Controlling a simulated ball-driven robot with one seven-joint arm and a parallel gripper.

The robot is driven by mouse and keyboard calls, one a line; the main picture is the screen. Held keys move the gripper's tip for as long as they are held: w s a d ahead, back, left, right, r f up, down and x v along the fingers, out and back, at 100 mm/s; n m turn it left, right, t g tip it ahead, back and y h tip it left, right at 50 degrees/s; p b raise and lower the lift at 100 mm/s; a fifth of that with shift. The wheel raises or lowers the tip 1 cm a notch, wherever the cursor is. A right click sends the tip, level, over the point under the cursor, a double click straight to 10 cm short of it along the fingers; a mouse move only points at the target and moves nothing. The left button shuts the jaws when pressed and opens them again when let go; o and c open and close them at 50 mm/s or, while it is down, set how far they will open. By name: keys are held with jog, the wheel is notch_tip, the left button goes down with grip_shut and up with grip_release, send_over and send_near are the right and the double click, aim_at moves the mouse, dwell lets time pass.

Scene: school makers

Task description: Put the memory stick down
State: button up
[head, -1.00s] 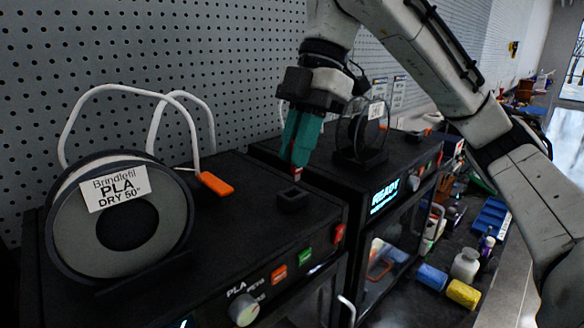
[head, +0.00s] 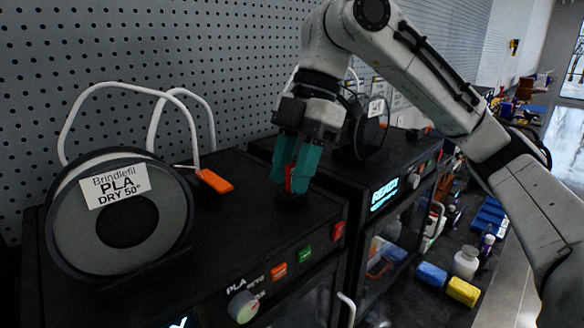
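My gripper (head: 290,184) has teal fingers and points down over the top of the black filament dryer (head: 232,213). The red memory stick (head: 290,179) stands upright between the fingers, which look shut on it. Its lower end reaches down to the small black holder (head: 288,199) on the dryer top. The fingers and shadow hide part of the holder, and I cannot tell whether the stick touches it.
A PLA filament spool (head: 122,222) with a white tube stands at the left, beside an orange tag (head: 214,181). A second black machine with a lit READY display (head: 384,194) stands behind right, with another spool (head: 368,130) on top. Pegboard (head: 240,70) closes the back.

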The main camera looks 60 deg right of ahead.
jog(key=v, duration=1.2)
jog(key=shift+r, duration=0.15)
dwell(0.5)
